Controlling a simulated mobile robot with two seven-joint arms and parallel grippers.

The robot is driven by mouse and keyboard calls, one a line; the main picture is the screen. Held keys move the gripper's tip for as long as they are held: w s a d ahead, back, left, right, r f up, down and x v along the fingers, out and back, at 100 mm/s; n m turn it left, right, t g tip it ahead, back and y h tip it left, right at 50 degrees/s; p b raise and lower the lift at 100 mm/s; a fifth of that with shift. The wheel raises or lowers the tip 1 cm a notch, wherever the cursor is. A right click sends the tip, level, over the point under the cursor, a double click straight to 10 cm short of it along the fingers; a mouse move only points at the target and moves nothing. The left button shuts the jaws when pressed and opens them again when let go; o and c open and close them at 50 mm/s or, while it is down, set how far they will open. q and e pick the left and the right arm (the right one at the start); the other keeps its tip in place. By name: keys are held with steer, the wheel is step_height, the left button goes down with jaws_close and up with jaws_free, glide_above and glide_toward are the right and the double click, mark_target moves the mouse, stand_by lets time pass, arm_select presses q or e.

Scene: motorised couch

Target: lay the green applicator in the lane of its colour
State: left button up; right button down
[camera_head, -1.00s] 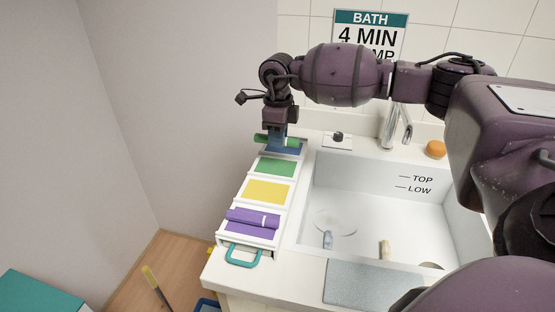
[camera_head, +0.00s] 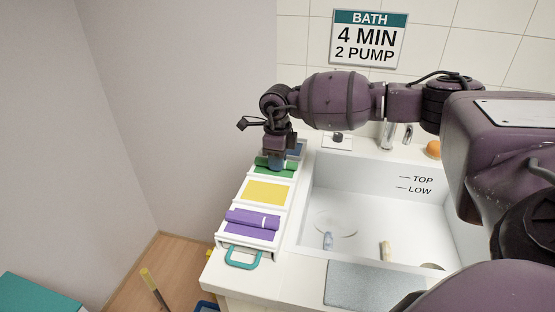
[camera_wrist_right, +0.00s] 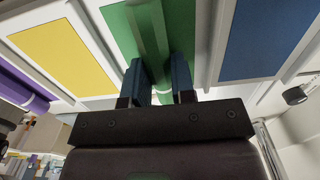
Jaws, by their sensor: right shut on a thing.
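The tray (camera_head: 222,236) has blue, green, yellow and purple lanes. My right gripper (camera_head: 276,165) is over the green lane (camera_head: 284,174) and shut on the green applicator (camera_wrist_right: 151,38). In the right wrist view the applicator runs between the two blue fingers (camera_wrist_right: 160,84), along the length of the green lane (camera_wrist_right: 119,22). The fingers hide part of it in the head view. I cannot tell whether it touches the lane floor. My left gripper is out of view.
A purple applicator (camera_head: 250,217) lies in the purple lane. The yellow lane (camera_head: 267,192) and the blue lane (camera_wrist_right: 264,40) look empty. A white sink (camera_head: 345,185) with small items in it is to the right of the tray. A faucet (camera_head: 389,136) stands behind the sink.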

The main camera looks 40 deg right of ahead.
steer(key=c, duration=1)
jaws_free()
steer(key=shift+f, duration=0.1)
steer(key=shift+o, duration=0.2)
steer(key=shift+r, duration=0.5)
step_height(320, 180, up, 11)
steer(key=shift+r+p, duration=0.15)
steer(key=shift+p, duration=0.25)
